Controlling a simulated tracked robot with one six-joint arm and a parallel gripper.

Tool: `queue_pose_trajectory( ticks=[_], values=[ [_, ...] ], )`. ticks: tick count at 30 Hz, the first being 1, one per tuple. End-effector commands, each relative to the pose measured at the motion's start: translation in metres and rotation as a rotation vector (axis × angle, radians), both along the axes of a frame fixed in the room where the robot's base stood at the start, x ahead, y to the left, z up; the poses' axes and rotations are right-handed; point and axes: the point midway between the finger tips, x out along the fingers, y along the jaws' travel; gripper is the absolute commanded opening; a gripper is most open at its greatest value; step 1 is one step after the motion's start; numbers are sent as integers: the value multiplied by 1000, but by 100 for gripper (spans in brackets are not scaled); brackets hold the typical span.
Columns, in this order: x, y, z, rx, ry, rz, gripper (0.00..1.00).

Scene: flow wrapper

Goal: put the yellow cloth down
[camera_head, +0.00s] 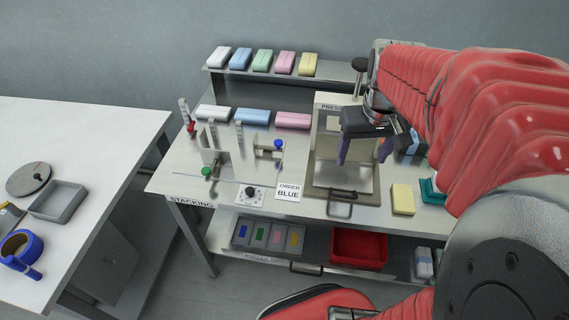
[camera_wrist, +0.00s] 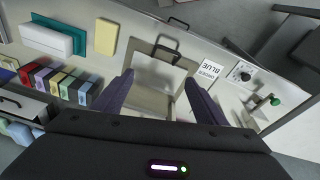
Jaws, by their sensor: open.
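The yellow cloth (camera_head: 402,199) is a flat, pale yellow rectangle lying on the stacking table, right of the press. It also shows in the wrist view (camera_wrist: 106,37) at upper left, lying flat with nothing on it. My gripper (camera_head: 364,155) is open, its two purple fingers pointing down in front of the press, over the metal press plate. In the wrist view the fingers (camera_wrist: 158,80) are wide apart with nothing between them. The cloth is apart from my gripper, to its right in the head view.
A teal holder (camera_head: 431,192) stands right of the cloth, partly behind my arm. The press (camera_head: 329,117), its handled plate (camera_head: 318,187) and an order card (camera_head: 289,192) are nearby. Coloured packs line the back shelf (camera_head: 332,75). A red bin (camera_head: 359,249) sits below. A white table (camera_head: 110,135) stands left.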

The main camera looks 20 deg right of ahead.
Motion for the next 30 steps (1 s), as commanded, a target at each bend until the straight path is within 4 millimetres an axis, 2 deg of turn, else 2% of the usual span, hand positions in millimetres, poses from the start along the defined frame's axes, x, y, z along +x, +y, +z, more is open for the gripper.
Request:
queue_pose_trajectory(
  ticks=[1, 6, 18, 24, 30],
  values=[
    [0, 17, 6, -8, -21, 28, 66],
    [-6, 66, 19, -23, -85, 99, 66],
    [-40, 163, 33, -20, -245, 269, 66],
    [-54, 187, 34, -6, -292, 316, 66],
    [-55, 189, 33, -4, -296, 319, 66]
  ],
)
